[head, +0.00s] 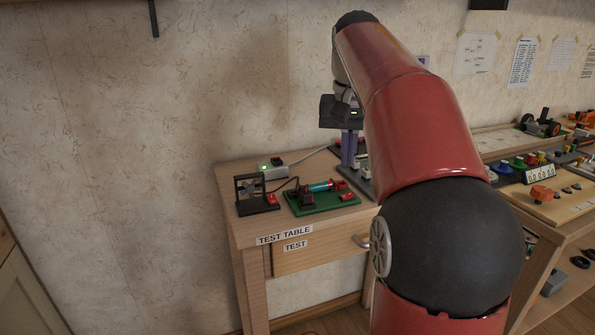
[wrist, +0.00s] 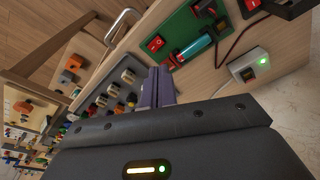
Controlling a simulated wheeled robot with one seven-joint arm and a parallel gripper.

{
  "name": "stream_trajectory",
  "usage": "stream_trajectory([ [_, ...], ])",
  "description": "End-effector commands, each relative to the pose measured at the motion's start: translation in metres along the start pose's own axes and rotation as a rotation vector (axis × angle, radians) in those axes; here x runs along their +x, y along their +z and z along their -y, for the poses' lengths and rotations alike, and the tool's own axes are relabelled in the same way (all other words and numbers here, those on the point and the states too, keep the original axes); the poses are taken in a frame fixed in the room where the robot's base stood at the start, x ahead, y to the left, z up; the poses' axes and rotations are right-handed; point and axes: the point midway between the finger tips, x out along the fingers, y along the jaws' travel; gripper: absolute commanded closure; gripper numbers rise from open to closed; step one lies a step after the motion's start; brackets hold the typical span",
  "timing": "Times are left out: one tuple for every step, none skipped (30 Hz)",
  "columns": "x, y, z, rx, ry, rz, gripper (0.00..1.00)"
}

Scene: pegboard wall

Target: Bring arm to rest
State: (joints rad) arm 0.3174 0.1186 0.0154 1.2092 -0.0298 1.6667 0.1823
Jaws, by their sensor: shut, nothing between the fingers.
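My gripper (head: 349,150) points down over the back right part of the test table (head: 237,195) in the head view. Its two purple-grey fingers are together with nothing between them. In the wrist view the fingertips (wrist: 158,82) show above a grey board with several round knobs (wrist: 127,77). Whether they touch the board cannot be told. My red arm hides the right part of the table in the head view.
A green board (head: 322,197) with a blue cylinder and red switches, a black framed device (head: 257,193) and a grey box with a green light (head: 268,173) stand on the table. Shelves with many parts (head: 545,190) are at right. The wall is close behind.

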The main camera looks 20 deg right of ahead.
Motion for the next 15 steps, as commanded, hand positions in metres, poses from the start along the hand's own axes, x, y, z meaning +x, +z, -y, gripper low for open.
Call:
stream_trajectory([
  [0.000, 0.000, 0.000, 0.000, 0.000, 0.000, 1.00],
  [0.000, 0.000, 0.000, -0.001, 0.000, -0.001, 1.00],
  [0.000, 0.002, 0.001, -0.004, -0.001, -0.003, 1.00],
  [0.000, 0.004, 0.002, -0.009, -0.002, -0.006, 1.00],
  [0.000, 0.008, 0.003, -0.016, -0.004, -0.010, 1.00],
  [0.000, 0.015, 0.006, -0.029, -0.007, -0.019, 1.00],
  [0.001, 0.021, 0.009, -0.042, -0.011, -0.027, 1.00],
  [0.002, 0.029, 0.011, -0.057, -0.015, -0.039, 1.00],
  [0.005, 0.042, 0.015, -0.082, -0.021, -0.055, 1.00],
  [0.008, 0.053, 0.018, -0.103, -0.027, -0.068, 1.00],
  [0.012, 0.066, 0.021, -0.125, -0.034, -0.084, 1.00],
  [0.018, 0.083, 0.025, -0.155, -0.043, -0.105, 1.00],
  [0.023, 0.096, 0.027, -0.179, -0.050, -0.122, 1.00],
  [0.029, 0.108, 0.029, -0.201, -0.057, -0.139, 1.00],
  [0.037, 0.126, 0.031, -0.231, -0.067, -0.160, 1.00],
])
